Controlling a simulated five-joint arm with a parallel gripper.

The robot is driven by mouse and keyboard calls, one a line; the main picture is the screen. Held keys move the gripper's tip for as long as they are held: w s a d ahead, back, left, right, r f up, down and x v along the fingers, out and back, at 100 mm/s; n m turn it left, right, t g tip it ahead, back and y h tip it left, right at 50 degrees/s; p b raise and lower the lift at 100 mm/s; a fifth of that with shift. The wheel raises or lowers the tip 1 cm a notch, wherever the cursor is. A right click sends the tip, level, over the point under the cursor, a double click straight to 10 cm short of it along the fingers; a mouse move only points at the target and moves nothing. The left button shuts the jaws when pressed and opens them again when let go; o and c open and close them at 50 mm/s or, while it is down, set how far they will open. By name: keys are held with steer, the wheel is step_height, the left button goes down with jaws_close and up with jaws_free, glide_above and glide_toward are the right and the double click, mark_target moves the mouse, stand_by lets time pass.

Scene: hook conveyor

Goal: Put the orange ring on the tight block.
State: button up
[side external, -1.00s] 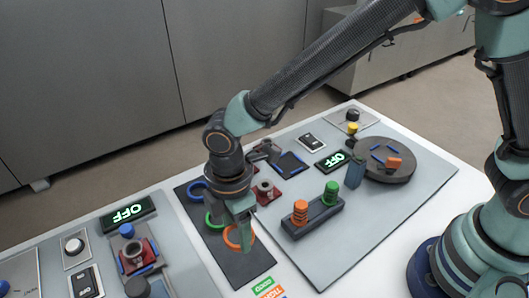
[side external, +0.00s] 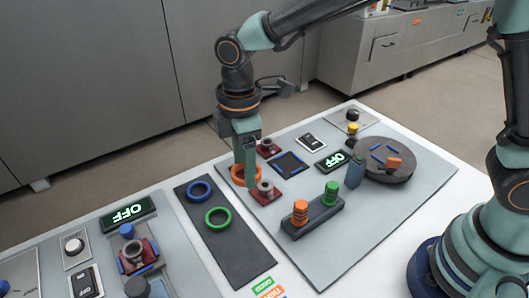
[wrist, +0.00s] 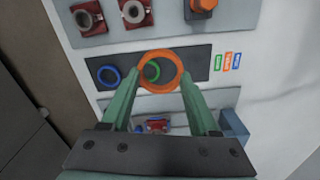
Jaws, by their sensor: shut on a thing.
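My gripper (side external: 246,178) is shut on the orange ring (side external: 234,177), which it holds in the air. In the wrist view the orange ring (wrist: 160,91) sits level between the two fingertips (wrist: 160,82). Two red blocks with grey round posts stand on the right board. The nearer red block (side external: 265,197) is just right of the ring in the side view, and the farther red block (side external: 267,153) is behind the gripper. Both also show at the top of the wrist view (wrist: 87,20) (wrist: 135,14). I cannot tell which is the tight block.
A dark mat (side external: 242,262) holds a blue ring (side external: 190,191) and a green ring (side external: 207,218). A stand with orange and green posts (side external: 318,215), a dark turntable (side external: 385,173) and a blue-framed square (side external: 288,165) are on the right board. Its front part is clear.

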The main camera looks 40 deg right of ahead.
steer(key=m, duration=0.2)
glide_above(264, 180)
steer(key=s, duration=0.1)
step_height(264, 180, down, 6)
steer(key=shift+a+f, duration=0.25)
steer(key=shift+f, duration=0.6)
steer(key=shift+a+f, duration=0.2)
steer(key=shift+f, duration=0.65)
steer(key=shift+f, duration=1.4)
stand_by(3.9)
